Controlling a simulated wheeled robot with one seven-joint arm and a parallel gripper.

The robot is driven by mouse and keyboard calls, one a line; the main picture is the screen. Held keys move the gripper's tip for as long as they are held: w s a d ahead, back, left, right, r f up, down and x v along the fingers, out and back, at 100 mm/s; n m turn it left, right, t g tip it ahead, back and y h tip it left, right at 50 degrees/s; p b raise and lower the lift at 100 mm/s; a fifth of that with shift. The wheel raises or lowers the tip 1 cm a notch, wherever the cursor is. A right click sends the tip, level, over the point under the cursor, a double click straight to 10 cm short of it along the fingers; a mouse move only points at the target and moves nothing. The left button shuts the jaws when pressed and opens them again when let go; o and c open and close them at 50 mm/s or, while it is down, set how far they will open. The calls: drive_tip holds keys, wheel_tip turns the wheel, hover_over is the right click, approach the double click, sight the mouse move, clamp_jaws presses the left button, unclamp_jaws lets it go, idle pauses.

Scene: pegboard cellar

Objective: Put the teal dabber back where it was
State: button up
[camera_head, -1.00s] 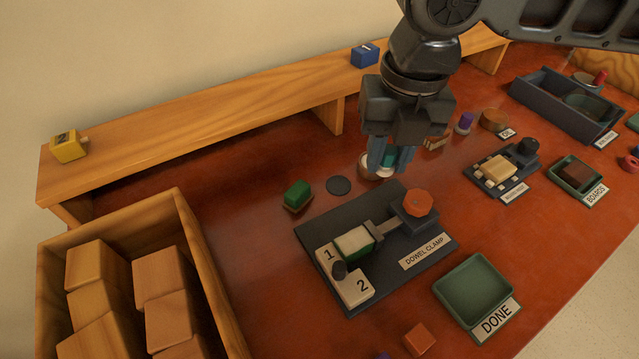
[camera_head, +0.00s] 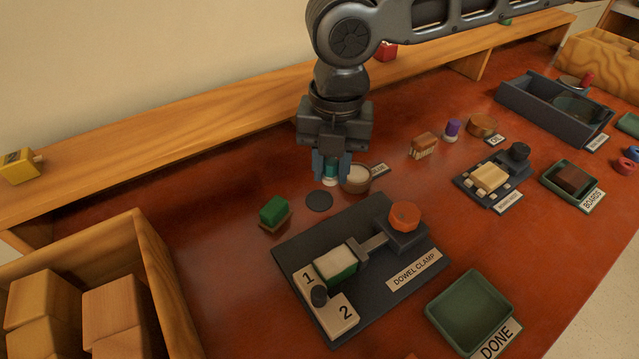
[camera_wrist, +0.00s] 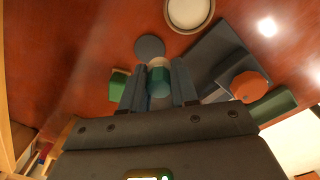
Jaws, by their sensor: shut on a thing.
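My gripper (camera_head: 331,170) points down and is shut on the teal dabber (camera_head: 331,176), whose lower part shows between the fingers. In the wrist view the dabber (camera_wrist: 159,80) sits between the two fingertips, with a pale part at its end. A flat dark round disc (camera_head: 319,200) lies on the red-brown table, just below the dabber in the head view. In the wrist view the disc (camera_wrist: 149,47) is bare and lies beyond the fingertips. A round cup with pale contents (camera_head: 356,178) stands just right of the gripper. Whether the dabber touches the table is unclear.
A green block (camera_head: 274,211) stands left of the disc. The dowel clamp (camera_head: 290,255), with an orange knob (camera_head: 405,215), is in front. A brown-topped brush (camera_head: 424,145) and purple-topped piece (camera_head: 452,129) stand to the right. A long wooden shelf (camera_head: 200,160) runs behind.

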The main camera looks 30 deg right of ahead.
sight(319, 200)
drive_tip(key=shift+w+a+f, duration=0.6)
drive_tip(key=shift+f, duration=1.95)
drive_tip(key=shift+f, duration=0.1)
drive_tip(key=o, duration=0.9)
drive_tip(key=shift+o, duration=0.2)
wheel_tip(319, 200, up, 12)
drive_tip(key=shift+s+d+r, duration=0.1)
drive_tip(key=shift+r, duration=0.05)
